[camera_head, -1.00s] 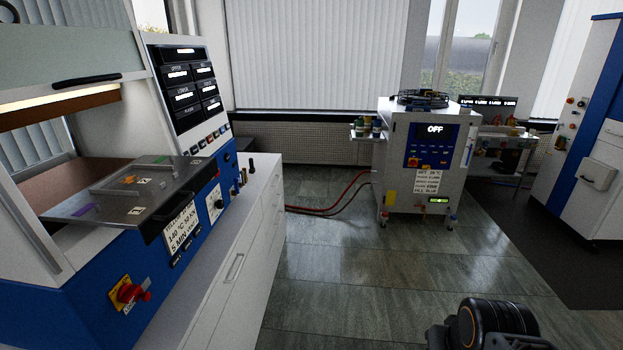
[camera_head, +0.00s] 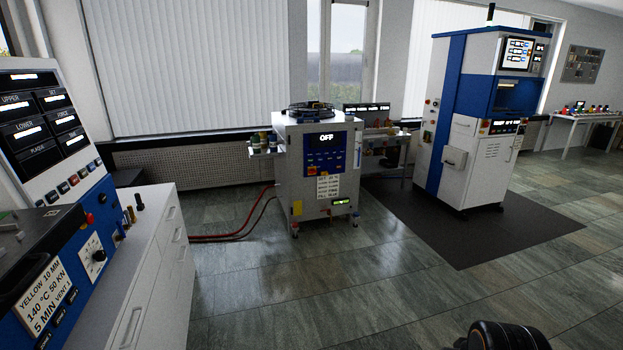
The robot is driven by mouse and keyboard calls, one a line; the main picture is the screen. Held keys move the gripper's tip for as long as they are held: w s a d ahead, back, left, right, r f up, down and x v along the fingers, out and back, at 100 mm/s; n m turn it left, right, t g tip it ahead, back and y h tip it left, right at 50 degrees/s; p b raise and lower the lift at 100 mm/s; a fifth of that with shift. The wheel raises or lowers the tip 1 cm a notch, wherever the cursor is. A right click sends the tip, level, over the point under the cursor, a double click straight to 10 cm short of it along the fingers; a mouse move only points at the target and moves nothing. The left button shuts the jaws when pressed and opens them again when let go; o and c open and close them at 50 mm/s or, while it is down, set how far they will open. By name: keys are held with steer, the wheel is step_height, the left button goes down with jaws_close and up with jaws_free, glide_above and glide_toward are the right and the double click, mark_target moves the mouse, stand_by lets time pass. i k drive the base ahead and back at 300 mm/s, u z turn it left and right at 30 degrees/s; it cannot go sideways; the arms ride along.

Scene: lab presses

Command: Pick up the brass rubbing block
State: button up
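I cannot make out a brass rubbing block for certain in this view. Small upright pieces (camera_head: 131,214) stand on the white cabinet top at the left, behind the press panel; one looks dark with a brownish tint, but they are too small to identify. Part of my arm, a dark rounded joint, shows at the bottom right edge. My gripper's fingers are not in view.
The blue and white press (camera_head: 70,240) and white drawer cabinet (camera_head: 150,270) fill the left. A white unit reading OFF (camera_head: 318,180) has red hoses (camera_head: 235,236) trailing left. A tall blue-white machine (camera_head: 475,130) stands on a dark mat (camera_head: 460,235). The tiled foreground floor is clear.

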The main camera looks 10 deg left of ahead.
mark_target(130, 208)
steer(key=u, duration=0.2)
steer(key=i, duration=2.3)
steer(key=u, duration=0.5)
steer(key=i, duration=2.05)
steer(key=u, duration=1.4)
steer(key=i, duration=1)
steer(key=u, duration=2.05)
steer(key=i, duration=1.2)
steer(key=u, duration=0.75)
steer(key=i, duration=0.35)
steer(key=z, duration=0.05)
